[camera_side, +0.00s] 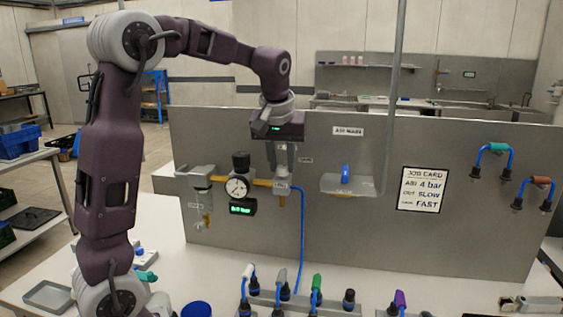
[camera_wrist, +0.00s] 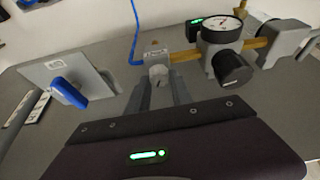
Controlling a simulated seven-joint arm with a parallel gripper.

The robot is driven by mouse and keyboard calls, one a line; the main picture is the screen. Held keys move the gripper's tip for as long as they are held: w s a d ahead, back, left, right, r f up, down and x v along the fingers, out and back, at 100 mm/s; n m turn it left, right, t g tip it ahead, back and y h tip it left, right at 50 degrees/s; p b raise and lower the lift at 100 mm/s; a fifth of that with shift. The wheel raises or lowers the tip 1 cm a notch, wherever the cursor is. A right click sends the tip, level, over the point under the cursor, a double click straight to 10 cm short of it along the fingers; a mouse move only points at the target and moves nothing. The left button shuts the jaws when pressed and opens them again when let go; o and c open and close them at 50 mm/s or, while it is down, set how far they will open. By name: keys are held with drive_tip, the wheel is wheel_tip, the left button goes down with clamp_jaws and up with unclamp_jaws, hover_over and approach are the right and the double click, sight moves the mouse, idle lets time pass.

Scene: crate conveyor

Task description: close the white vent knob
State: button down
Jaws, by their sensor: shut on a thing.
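The white vent knob (camera_wrist: 158,74) shows in the wrist view, a small pale knob between my two fingertips. It sits beside a pale grey valve block (camera_wrist: 155,50) at the end of the brass air line. My gripper (camera_wrist: 159,88) is shut on the knob, one finger on each side. In the side view my gripper (camera_side: 284,168) points down at the panel, just above the valve block (camera_side: 282,187). I cannot make out the knob there, as the fingers cover it. How far the knob is turned cannot be told.
A round gauge (camera_side: 238,187) and a dark regulator knob (camera_wrist: 232,68) stand along the brass line. A blue lever (camera_wrist: 69,92) on a grey plate is nearby. A blue hose (camera_side: 301,235) hangs from the block. Several coloured hose fittings stand on the table below.

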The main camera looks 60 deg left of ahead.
drive_tip(key=n, duration=0.2)
drive_tip(key=n+g, duration=0.1)
drive_tip(key=n, duration=0.1)
drive_tip(key=shift+n+g+y, duration=0.3)
drive_tip(key=shift+n+y, duration=0.1)
idle(0.5)
drive_tip(key=c, duration=1.1)
unclamp_jaws()
drive_tip(key=v, duration=0.7)
drive_tip(key=shift+d, duration=0.1)
